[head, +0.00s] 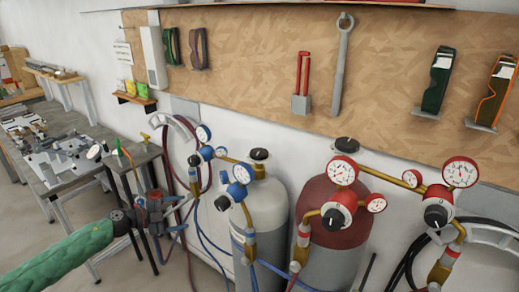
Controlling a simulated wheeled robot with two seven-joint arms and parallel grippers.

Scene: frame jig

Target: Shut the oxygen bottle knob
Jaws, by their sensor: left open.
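A pale grey gas bottle (266,205) with blue-rimmed gauges stands against the wall; I take it for the oxygen bottle. Its black top knob (259,154) has a light mark on its face. Whether it is shut I cannot tell. A red bottle (328,212) with red-rimmed gauges and its own black top knob (347,145) stands to its right. My left arm, in a green sleeve, comes in from the lower left. My left gripper (170,205) is open, left of the grey bottle and apart from its knob. My right gripper is not in view.
Blue regulator gauges (238,190) and hoses crowd the grey bottle's left and front. A metal workbench (60,165) stands at the left. A wooden tool board (260,60) with hanging tools is on the wall above the bottles.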

